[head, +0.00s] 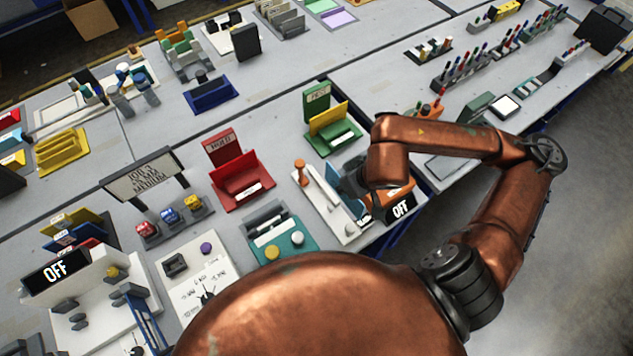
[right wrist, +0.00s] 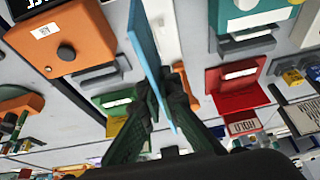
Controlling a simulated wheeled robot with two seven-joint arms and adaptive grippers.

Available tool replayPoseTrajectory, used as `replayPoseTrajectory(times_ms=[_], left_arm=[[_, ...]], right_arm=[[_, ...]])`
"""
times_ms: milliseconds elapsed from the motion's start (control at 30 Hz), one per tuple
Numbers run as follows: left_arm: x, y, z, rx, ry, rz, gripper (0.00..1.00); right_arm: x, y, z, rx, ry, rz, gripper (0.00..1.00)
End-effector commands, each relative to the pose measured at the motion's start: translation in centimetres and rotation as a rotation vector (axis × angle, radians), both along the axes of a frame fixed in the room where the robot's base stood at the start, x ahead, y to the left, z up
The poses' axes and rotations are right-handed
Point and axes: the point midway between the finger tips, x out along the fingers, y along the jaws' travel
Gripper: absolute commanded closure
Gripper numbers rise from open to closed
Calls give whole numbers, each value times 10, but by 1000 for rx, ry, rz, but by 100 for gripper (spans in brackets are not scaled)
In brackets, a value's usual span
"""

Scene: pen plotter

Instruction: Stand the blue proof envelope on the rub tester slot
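A thin light blue panel, which looks like the blue proof envelope (right wrist: 146,47), stands between the fingers of my right gripper (right wrist: 160,115) in the right wrist view, edge-on to the camera. The fingers press on both sides of it. In the head view the right gripper (head: 352,180) is over a white-based machine (head: 325,208) beside an orange box with an OFF display (head: 400,207); the wrist hides much of it. I cannot tell for certain which part is the rub tester slot, or whether the envelope touches anything. My left gripper is not in view.
A red HOLD tray (head: 238,190), a green tray with a yellow panel (head: 335,138) and a teal unit with knobs (head: 272,237) stand close by. A white machine with an OFF display (head: 100,285) is at lower left. Bare table lies between stations.

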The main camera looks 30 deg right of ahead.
Motion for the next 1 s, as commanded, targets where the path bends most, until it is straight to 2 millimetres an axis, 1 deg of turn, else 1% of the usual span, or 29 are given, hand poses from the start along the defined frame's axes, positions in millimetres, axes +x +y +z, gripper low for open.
replayPoseTrajectory(times_ms=[33, 333, 400, 567, 733, 833, 1000], left_arm=[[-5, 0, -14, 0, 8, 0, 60], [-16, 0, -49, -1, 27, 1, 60], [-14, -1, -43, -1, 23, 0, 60], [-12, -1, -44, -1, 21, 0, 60], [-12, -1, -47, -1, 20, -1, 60], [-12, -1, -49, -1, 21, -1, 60], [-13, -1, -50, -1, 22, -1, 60]], right_arm=[[5, 0, -8, -4, -2, 2, 100], [19, 3, -13, -2, 0, -4, 100], [31, 7, -14, 6, 3, -5, 100], [60, 13, -27, 5, 3, -3, 100], [84, 17, -58, 5, 6, -5, 100], [94, 18, -69, 2, 3, -4, 100], [102, 19, -78, 1, 1, -4, 100]])
